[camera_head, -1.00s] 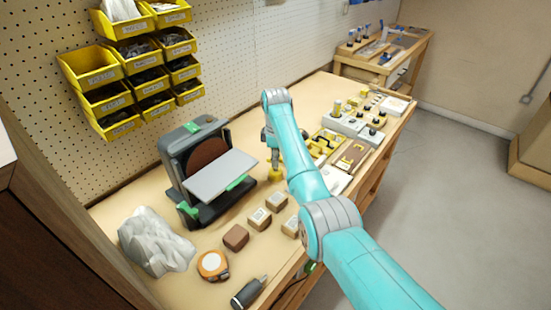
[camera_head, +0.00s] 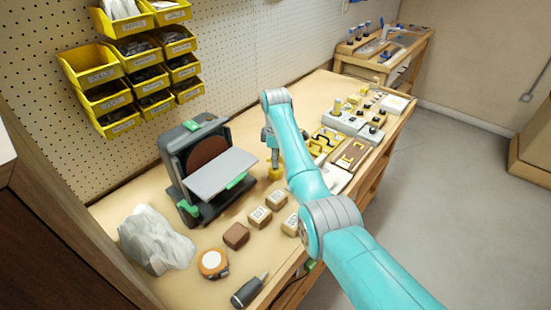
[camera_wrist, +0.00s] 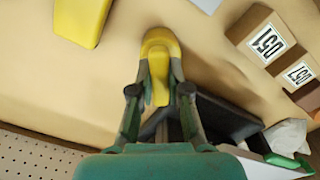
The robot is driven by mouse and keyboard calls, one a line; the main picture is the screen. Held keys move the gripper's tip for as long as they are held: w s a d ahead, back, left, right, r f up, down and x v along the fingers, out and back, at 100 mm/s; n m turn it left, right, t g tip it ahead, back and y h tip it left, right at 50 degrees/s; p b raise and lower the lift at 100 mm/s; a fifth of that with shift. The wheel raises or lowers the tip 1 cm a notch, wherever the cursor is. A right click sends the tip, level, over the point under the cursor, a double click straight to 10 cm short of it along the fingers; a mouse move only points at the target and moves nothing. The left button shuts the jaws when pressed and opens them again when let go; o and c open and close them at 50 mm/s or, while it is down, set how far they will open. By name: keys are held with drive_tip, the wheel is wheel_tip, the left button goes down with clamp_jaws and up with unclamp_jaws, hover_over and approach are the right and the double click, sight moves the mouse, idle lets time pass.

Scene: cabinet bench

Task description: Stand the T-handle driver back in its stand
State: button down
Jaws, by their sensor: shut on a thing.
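My gripper (camera_head: 274,157) reaches down over the bench, just right of the sander. In the wrist view my gripper (camera_wrist: 160,95) has its fingers closed on a narrow yellow piece (camera_wrist: 160,85), which I take to be the T-handle driver's handle. A wider, rounded yellow part (camera_wrist: 160,40) shows just beyond the fingertips. In the head view a yellow piece (camera_head: 277,173) shows under the fingers, low over the bench. I cannot tell the driver's shaft from its stand, or whether the two touch, as my fingers and arm hide much of this.
The disc sander (camera_head: 205,165) stands close left of my gripper. Labelled blocks (camera_head: 260,217), a tape measure (camera_head: 213,263) and a grey-white lump (camera_head: 155,240) lie nearer. Yellow cases and trays (camera_head: 350,155) fill the right side. Bare bench lies behind my gripper.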

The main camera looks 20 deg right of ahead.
idle(0.4)
drive_tip(key=c, duration=0.8)
unclamp_jaws()
drive_tip(key=shift+r, duration=3.45)
